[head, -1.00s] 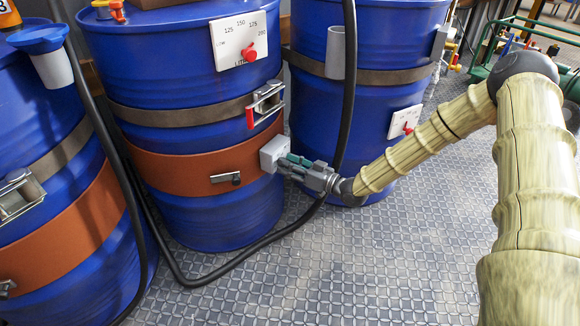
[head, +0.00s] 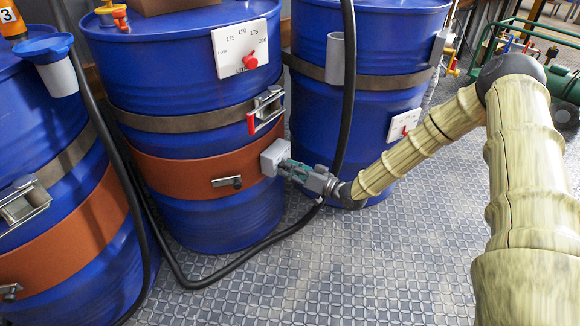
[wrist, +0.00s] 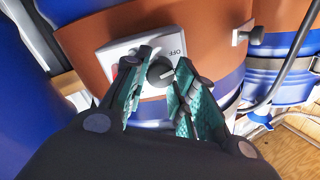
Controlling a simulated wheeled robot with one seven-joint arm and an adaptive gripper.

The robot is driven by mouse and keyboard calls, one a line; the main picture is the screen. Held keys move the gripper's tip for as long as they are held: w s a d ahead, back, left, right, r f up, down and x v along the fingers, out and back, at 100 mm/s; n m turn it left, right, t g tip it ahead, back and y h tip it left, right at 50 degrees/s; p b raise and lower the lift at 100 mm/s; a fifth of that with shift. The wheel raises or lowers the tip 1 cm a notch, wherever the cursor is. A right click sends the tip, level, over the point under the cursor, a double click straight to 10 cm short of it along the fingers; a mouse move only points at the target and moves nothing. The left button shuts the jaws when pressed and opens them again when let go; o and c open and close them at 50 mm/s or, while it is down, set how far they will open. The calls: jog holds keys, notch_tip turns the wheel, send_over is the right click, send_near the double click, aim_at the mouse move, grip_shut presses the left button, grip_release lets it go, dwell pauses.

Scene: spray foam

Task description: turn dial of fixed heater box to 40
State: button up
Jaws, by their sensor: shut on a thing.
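The heater box (head: 272,158) is a small grey box on the orange band of the middle blue drum. In the wrist view its pale front plate (wrist: 118,52) shows the word OFF, a red patch at the left and a black round dial (wrist: 159,72) with a white mark. My gripper (head: 292,168) reaches the box from the right in the head view. In the wrist view its green-padded fingers (wrist: 164,85) stand on either side of the dial, shut on it. The number 40 cannot be read, and the fingers hide part of the plate.
A white panel (head: 243,50) with a red knob is higher on the same drum. A red-handled latch (head: 265,112) sits above the box. The patterned floor (head: 400,260) is open at the front.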

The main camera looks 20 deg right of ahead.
jog(key=shift+d, duration=0.1)
jog(key=o, duration=0.7)
jog(key=shift+o, duration=0.2)
jog(key=v, duration=1.2)
